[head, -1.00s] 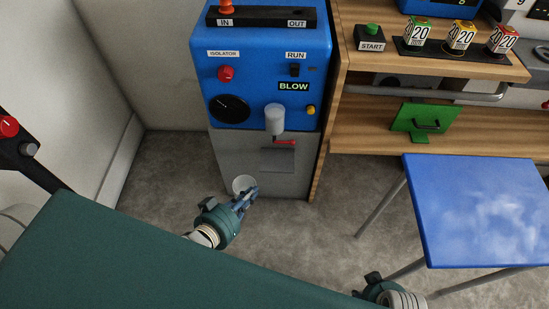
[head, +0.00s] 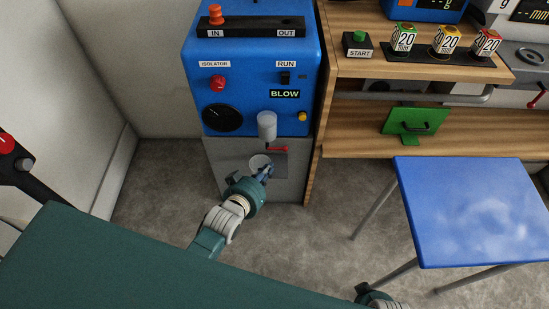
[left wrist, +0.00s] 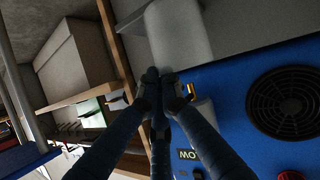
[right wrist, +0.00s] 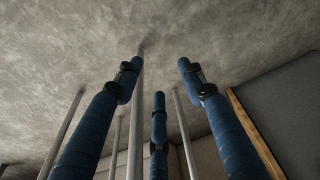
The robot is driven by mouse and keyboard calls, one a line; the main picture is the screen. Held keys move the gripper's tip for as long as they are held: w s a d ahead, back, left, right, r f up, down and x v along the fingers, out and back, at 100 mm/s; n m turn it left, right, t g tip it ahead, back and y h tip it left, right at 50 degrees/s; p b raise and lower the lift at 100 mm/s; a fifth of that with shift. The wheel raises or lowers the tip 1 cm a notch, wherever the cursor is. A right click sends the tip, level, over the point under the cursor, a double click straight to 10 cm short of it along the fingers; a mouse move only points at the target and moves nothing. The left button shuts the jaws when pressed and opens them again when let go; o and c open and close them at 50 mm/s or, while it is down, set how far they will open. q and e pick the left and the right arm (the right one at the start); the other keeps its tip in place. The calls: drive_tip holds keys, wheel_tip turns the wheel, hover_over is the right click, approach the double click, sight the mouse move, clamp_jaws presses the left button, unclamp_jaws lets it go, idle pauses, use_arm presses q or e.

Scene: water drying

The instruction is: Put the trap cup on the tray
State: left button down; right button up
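The trap cup is a pale round cup (head: 259,161) in front of the machine's lower grey front, with its open mouth facing up in the head view. My left gripper (head: 266,171) is shut on its side. In the left wrist view a pale cylinder (left wrist: 180,35) stands at the fingertips. A darker grey plate (head: 281,164) on the machine front, below the red lever, may be the tray; the cup and gripper partly cover it, and I cannot tell whether they touch. My right gripper (right wrist: 158,76) is open and empty in the right wrist view, above the floor.
The blue machine (head: 255,75) has a hanging pale cylinder (head: 267,126) and a red lever (head: 277,149) just above the cup. A wooden shelf unit (head: 345,145) stands close on the right. A blue-topped table (head: 475,210) stands further right. Floor is free left of the machine.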

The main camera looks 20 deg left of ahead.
use_arm(q)
drive_tip(key=w, duration=0.4)
drive_tip(key=w+b, duration=0.1)
drive_tip(key=w, duration=0.1)
drive_tip(key=shift+d+f, duration=0.3)
drive_tip(key=shift+d, duration=0.1)
drive_tip(key=shift+f, duration=0.1)
use_arm(e)
drive_tip(key=r, duration=0.1)
drive_tip(key=w+r, duration=0.1)
drive_tip(key=r, duration=0.2)
drive_tip(key=shift+w+r, duration=0.2)
drive_tip(key=shift+w, duration=0.05)
use_arm(q)
drive_tip(key=c, duration=2.4)
unclamp_jaws()
drive_tip(key=o, duration=0.4)
use_arm(e)
drive_tip(key=shift+w+a+r, duration=0.1)
drive_tip(key=shift+r, duration=0.05)
